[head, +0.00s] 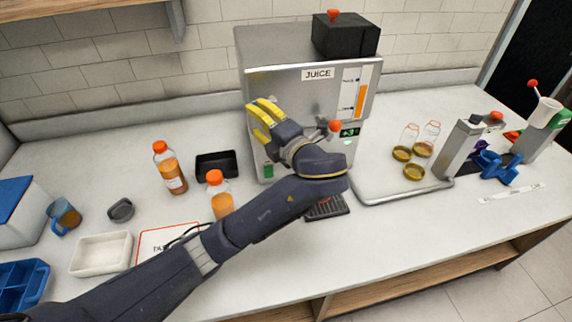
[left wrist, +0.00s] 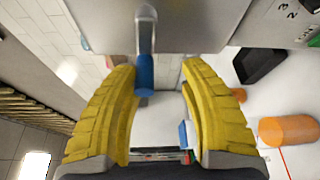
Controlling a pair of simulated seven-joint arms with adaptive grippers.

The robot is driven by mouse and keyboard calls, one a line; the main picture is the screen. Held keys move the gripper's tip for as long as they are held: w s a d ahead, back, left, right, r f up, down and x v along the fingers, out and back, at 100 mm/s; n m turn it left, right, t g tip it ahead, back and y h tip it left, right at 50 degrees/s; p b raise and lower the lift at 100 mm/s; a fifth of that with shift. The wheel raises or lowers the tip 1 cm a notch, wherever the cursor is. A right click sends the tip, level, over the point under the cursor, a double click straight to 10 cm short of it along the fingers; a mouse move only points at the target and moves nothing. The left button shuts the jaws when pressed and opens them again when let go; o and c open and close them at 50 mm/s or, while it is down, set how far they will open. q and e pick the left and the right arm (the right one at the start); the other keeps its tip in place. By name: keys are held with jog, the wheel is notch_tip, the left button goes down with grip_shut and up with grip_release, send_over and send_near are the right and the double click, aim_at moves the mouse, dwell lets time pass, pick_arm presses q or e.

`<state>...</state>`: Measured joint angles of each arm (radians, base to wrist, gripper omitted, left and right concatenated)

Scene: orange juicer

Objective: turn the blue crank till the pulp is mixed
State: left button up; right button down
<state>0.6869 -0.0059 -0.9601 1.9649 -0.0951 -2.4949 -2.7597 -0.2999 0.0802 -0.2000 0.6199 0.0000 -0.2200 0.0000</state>
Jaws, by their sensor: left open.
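The blue crank handle (left wrist: 145,75), on a pale metal shaft, shows in the left wrist view. It is hidden in the head view. My left gripper (head: 260,118) is at the left side of the silver juicer (head: 288,52), and its yellow fingers also show in the left wrist view (left wrist: 160,68). The gripper is open. The crank handle appears between its fingers, nearer the picture-left finger; I cannot tell whether they touch. The juicer's front carries a scale with an orange bar (head: 362,98). The pulp itself is not visible. My right gripper is not in view.
Two orange-capped juice bottles, one (head: 169,167) farther back and one (head: 219,193) near my arm, stand left of the juicer beside a black tray (head: 216,165). A metal tray (head: 385,186) with jars (head: 414,172) lies right.

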pick_arm(q)
jog(key=w+d+f+n+g+h, duration=0.1)
jog(key=d+f+n+h, duration=0.4)
jog(key=n, duration=0.6)
notch_tip(320, 180, up, 9)
jog(key=d+n+t+h, duration=0.2)
jog(key=n+t+h, duration=0.5)
jog(key=n, duration=1.4)
jog(key=s+f+n+t+y, duration=0.1)
jog(key=s+f+n+y, duration=0.1)
jog(key=s+n, duration=0.4)
jog(key=s+f+n+t+y, duration=0.1)
jog(key=s+f+n+y, duration=0.1)
jog(key=s+n, duration=0.4)
jog(key=s+y, duration=0.1)
jog(key=s, duration=0.3)
jog(key=shift+a+f+n+y, duration=0.2)
jog(key=shift+f+n+y, duration=0.1)
jog(key=shift+f+n, duration=0.1)
